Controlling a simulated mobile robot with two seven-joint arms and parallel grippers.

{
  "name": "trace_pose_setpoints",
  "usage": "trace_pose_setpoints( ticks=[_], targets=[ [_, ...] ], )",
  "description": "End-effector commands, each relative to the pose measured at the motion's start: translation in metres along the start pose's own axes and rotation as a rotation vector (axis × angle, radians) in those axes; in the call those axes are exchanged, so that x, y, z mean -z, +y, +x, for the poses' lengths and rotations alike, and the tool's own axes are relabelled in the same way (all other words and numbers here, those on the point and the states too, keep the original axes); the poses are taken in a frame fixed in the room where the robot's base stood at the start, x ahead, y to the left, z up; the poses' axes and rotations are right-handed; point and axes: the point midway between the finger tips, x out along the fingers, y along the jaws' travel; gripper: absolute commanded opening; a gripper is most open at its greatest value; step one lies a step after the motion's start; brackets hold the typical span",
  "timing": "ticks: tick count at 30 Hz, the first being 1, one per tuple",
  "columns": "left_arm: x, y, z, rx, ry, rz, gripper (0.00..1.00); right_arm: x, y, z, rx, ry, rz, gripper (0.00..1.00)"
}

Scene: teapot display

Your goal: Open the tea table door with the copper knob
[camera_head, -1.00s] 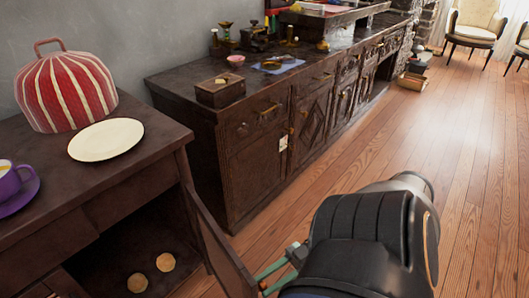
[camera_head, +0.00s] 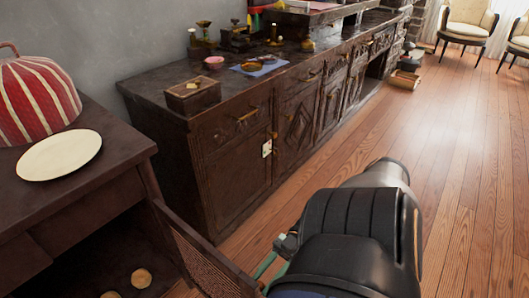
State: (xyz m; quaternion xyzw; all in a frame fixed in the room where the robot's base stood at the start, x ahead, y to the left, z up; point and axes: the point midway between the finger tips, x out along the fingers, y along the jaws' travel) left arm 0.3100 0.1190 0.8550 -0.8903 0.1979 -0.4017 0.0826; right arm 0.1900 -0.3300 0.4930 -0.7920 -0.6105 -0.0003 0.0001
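The dark wooden tea table (camera_head: 105,190) stands at the left. Its door (camera_head: 205,255) is hinged at the table's right front corner and stands open, swung out toward the lower right. The dark inside of the table shows, with two round biscuits (camera_head: 141,278) in it. The copper knob is not visible. My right gripper (camera_head: 267,266) is at the door's free edge at the bottom of the view. One teal finger shows; my black arm and the door hide the rest, so its grip is unclear. My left gripper is out of view.
A white plate (camera_head: 59,155) and a red striped tea cosy (camera_head: 38,98) stand on the tea table. A long dark sideboard (camera_head: 235,160) with small items runs along the wall behind. The wooden floor (camera_head: 445,150) at the right is clear.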

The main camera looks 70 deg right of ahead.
Motion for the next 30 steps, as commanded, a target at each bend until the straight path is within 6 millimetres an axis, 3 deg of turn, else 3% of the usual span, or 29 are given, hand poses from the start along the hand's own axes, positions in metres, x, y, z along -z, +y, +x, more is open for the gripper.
trace_pose_setpoints(
  ticks=[16,17,19,30],
  targets=[
    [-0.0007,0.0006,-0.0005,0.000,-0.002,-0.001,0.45,-0.0006,-0.0007,-0.0002,0.011,-0.002,0.002,0.00],
    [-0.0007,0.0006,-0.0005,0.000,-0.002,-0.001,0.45,-0.0006,-0.0007,-0.0001,0.011,-0.002,0.002,0.36],
    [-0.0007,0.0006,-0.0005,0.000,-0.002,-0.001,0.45,-0.0006,-0.0006,-0.0001,0.010,-0.002,0.002,0.44],
    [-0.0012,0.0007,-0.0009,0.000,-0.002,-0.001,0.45,-0.0009,0.0003,-0.0066,0.008,-0.002,0.001,0.45]
  ],
)
